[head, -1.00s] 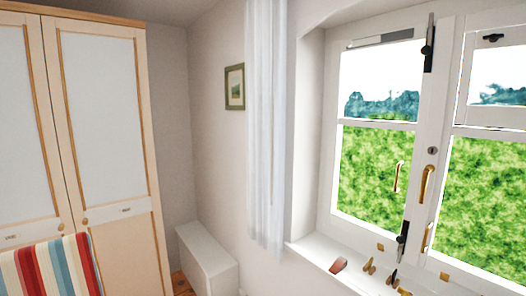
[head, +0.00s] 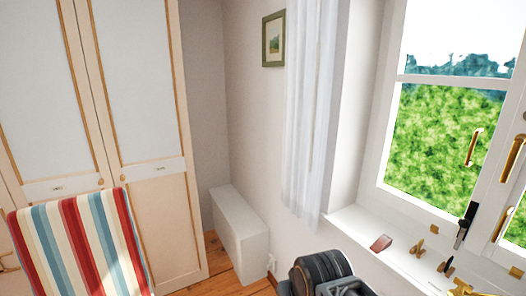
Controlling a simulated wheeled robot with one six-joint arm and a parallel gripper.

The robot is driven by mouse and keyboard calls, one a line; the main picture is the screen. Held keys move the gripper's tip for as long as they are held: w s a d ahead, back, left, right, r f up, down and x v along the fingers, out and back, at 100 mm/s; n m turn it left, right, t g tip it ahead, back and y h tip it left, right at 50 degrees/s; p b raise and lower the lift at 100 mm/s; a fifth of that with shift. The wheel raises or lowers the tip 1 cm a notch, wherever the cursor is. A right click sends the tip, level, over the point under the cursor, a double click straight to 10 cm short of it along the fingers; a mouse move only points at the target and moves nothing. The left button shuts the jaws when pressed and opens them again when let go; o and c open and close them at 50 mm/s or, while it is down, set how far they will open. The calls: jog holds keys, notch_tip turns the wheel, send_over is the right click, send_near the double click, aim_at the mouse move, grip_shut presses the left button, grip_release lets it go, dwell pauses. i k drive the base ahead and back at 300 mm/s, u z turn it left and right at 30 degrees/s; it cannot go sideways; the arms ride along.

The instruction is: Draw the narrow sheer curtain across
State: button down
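The narrow sheer curtain (head: 311,110) hangs in white vertical folds on the wall just left of the window recess. Its lower hem ends near the height of the sill. Its top is cut off by the upper edge of the picture. The window (head: 398,82) to its right is uncovered. A dark rounded part of my own arm shows at the bottom edge, below and apart from the curtain in the picture. My gripper's fingers are not in view.
The sill (head: 400,262) holds several small objects, including a reddish one (head: 381,243). A white box-like unit (head: 240,232) stands in the corner. A striped chair (head: 82,245) stands before the wardrobe (head: 135,90) at left. A framed picture (head: 273,38) hangs left of the curtain.

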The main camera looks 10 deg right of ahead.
aim_at(307, 210)
jog(key=u, duration=0.5)
jog(key=i, duration=1.35)
